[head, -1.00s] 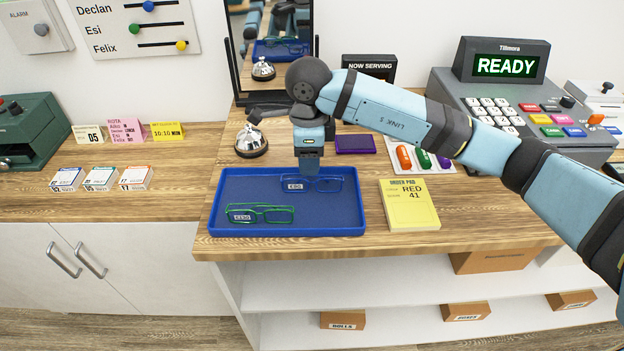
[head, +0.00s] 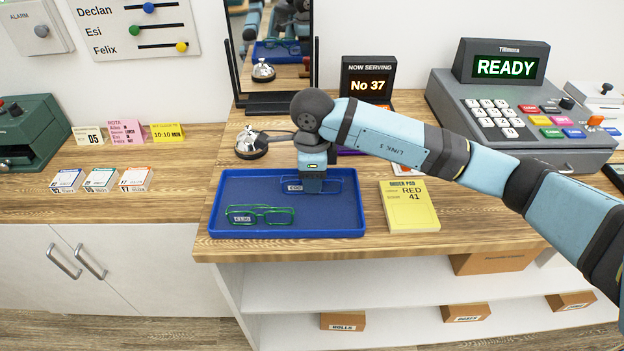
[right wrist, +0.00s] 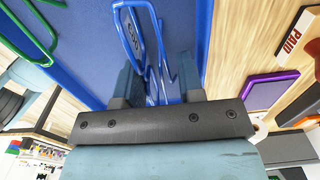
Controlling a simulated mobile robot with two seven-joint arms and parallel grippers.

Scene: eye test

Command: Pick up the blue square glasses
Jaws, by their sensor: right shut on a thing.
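The blue square glasses (head: 341,186) lie in the back part of the blue tray (head: 330,228), with a small white price tag on the left lens. My right gripper (head: 313,190) is over their middle and hides part of the frame. In the right wrist view, the blue frame (right wrist: 121,30) runs in between the two fingers of my right gripper (right wrist: 157,85), which is shut on it. The glasses look still down at the tray. My left gripper is not in view.
Green glasses (head: 275,209) lie at the tray's front left. A bell (head: 250,143) and a mirror (head: 272,98) stand behind the tray. A yellow order pad (head: 410,207) is to its right, with a cash register (head: 500,125) further back. Bare wood (head: 340,246) borders the front edge.

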